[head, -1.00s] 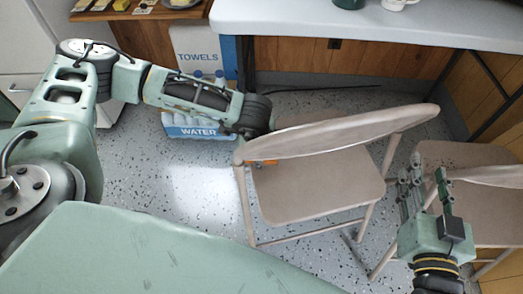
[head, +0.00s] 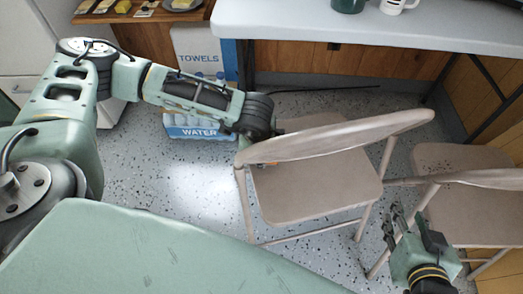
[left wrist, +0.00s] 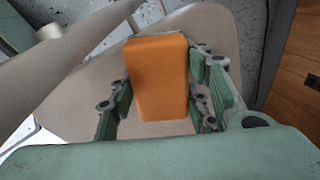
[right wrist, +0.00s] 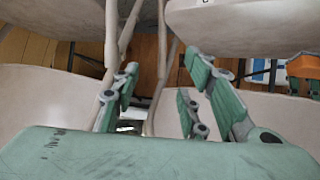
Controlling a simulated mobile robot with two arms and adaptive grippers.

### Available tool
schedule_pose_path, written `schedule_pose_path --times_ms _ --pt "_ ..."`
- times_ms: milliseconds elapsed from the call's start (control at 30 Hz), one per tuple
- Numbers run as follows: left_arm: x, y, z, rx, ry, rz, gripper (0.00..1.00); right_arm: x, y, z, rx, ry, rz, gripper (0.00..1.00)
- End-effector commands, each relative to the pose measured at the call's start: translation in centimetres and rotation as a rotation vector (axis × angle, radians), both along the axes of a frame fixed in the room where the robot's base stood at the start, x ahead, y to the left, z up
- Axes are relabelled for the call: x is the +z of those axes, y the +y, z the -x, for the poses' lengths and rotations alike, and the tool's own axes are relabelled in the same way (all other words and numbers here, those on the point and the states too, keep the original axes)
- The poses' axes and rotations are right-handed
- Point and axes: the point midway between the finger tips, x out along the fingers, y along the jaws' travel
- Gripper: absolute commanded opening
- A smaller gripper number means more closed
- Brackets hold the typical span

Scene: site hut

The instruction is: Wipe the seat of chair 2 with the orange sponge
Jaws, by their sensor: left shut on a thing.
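A beige chair (head: 315,190) stands mid-floor with its backrest toward me. A second beige chair (head: 465,205) stands at the right. No number shows on either. My left gripper (left wrist: 162,60) is shut on the orange sponge (left wrist: 158,85), over the middle chair's seat (left wrist: 95,90). In the head view the backrest hides most of this gripper and the sponge. I cannot tell whether the sponge touches the seat. The sponge (right wrist: 303,66) also shows at the right edge of the right wrist view. My right gripper (head: 405,218) is open and empty, low between the chairs.
A pale table (head: 370,28) with mugs spans the back. A towels box (head: 197,50) and a water pack (head: 195,127) stand behind my left arm. Chair legs and rails crowd my right gripper. Speckled floor (head: 140,185) is clear left of the middle chair.

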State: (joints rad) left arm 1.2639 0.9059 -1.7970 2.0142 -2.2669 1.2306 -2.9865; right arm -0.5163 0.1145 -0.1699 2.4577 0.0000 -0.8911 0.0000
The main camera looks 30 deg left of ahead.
Motion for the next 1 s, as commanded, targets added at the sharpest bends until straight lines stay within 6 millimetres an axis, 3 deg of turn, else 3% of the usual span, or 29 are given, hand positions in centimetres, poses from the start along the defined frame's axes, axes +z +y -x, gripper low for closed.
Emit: schedule_pose_path --times_ms 1000 --pt "2.5 -0.4 0.6 0.001 -0.001 0.0 0.03 -5.8 -2.8 7.7 -0.032 0.433 0.096 0.4"
